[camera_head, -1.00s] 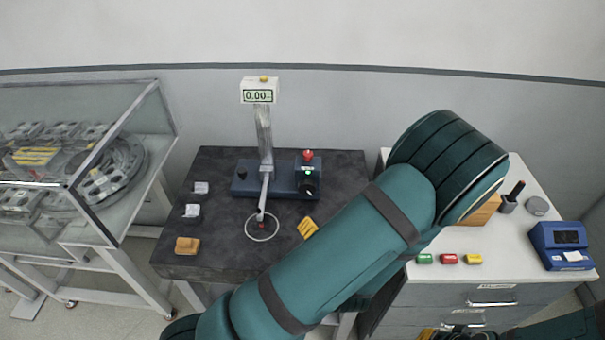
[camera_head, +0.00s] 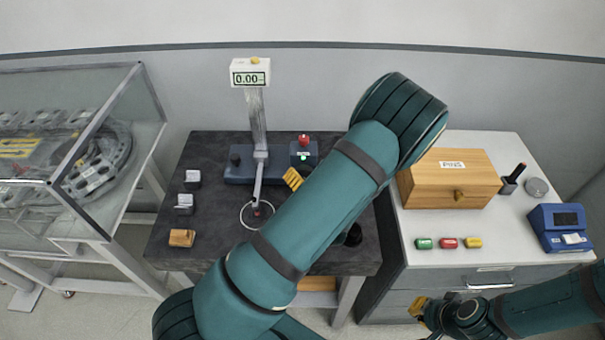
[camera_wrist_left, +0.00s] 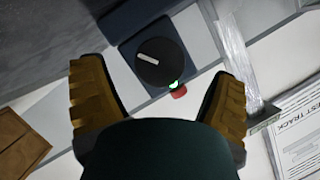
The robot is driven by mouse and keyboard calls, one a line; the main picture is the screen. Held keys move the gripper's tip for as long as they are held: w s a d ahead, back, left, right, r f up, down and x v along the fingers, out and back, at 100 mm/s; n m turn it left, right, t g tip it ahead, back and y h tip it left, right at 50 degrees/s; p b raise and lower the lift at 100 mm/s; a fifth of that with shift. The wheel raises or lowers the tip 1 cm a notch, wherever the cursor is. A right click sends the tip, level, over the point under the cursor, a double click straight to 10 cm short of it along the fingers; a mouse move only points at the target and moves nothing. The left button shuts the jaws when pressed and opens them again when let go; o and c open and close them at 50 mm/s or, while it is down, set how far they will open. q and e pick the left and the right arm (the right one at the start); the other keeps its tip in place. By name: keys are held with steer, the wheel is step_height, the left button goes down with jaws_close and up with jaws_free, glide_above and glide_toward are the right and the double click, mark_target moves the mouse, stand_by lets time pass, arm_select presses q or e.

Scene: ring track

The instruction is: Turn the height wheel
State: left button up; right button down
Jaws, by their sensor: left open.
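A round black knob with a white mark (camera_wrist_left: 160,62), likely the height wheel, shows in the left wrist view beside a red button and a green light. My left gripper (camera_wrist_left: 158,72) is open, its yellow fingers on either side of the knob in this view; contact cannot be told. In the head view, one yellow finger (camera_head: 293,179) shows near the dark blue base (camera_head: 240,170), and my left arm hides that knob. A post with a display reading 0.00 (camera_head: 250,78) stands on the base. My right gripper (camera_head: 420,308) is low at the right, its opening unclear.
The dark table (camera_head: 210,235) carries small blocks at its left and a wire ring (camera_head: 257,214). A glass case (camera_head: 125,110) stands left. On the right cabinet are a wooden box (camera_head: 430,185), several small coloured blocks and a blue device (camera_head: 560,227).

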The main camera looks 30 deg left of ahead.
arm_select(q)
steer(key=shift+x, duration=2.05)
steer(key=c, duration=1.2)
